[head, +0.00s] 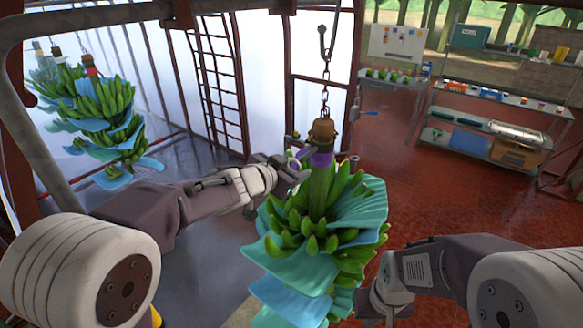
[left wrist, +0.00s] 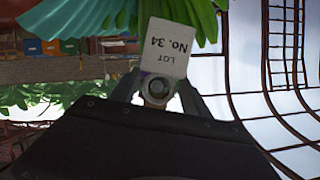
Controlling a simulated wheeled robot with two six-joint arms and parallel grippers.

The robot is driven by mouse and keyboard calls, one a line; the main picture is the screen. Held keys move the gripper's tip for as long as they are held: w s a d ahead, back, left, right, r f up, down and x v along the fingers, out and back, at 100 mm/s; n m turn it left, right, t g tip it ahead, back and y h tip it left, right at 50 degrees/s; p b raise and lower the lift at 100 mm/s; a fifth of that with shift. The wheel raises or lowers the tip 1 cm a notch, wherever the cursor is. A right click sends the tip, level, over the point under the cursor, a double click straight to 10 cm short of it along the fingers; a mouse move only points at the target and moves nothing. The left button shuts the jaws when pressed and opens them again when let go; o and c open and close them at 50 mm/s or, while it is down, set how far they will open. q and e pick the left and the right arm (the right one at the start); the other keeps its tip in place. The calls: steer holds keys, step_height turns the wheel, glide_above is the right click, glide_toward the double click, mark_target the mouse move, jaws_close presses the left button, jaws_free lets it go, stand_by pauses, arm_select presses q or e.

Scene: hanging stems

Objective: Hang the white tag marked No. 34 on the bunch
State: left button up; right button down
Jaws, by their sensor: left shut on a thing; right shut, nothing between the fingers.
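The bunch of green bananas (head: 318,205), wrapped in blue-green sheets, hangs from a chain in the middle of the head view. A purple band (head: 321,158) is around its stem. My left gripper (head: 296,166) is close to the stem's left side, just beside the band. In the left wrist view the white tag (left wrist: 167,46) reads "LOT No. 34" upside down. It sits at the tips of my left gripper (left wrist: 158,88), which is shut on it. Part of the bunch (left wrist: 180,12) shows behind the tag. My right arm is low at right; its fingers are hidden.
Another wrapped bunch (head: 100,105) hangs at the left. A rusty ladder (head: 215,80) stands against the pale wall. Shelves (head: 495,125) with boxes and a board (head: 397,42) are at the back right. The red floor (head: 430,200) between is clear.

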mark_target(301, 161)
arm_select(q)
steer(key=shift+s, duration=0.1)
steer(key=shift+w+d, duration=0.25)
steer(key=shift+w, duration=0.35)
steer(key=shift+d, duration=0.15)
steer(key=shift+d, duration=0.1)
steer(key=shift+w, duration=0.25)
steer(key=shift+s+p, duration=0.15)
steer(key=shift+p, duration=0.15)
steer(key=shift+w+d, duration=0.6)
steer(key=shift+w, duration=0.2)
stand_by(0.5)
steer(key=shift+w+d+p, duration=0.85)
steer(key=shift+w+p, duration=0.05)
steer(key=shift+w, duration=0.25)
stand_by(0.6)
steer(key=shift+w+a+f, duration=0.1)
steer(key=shift+w+f, duration=0.15)
steer(key=shift+f, duration=0.05)
stand_by(0.6)
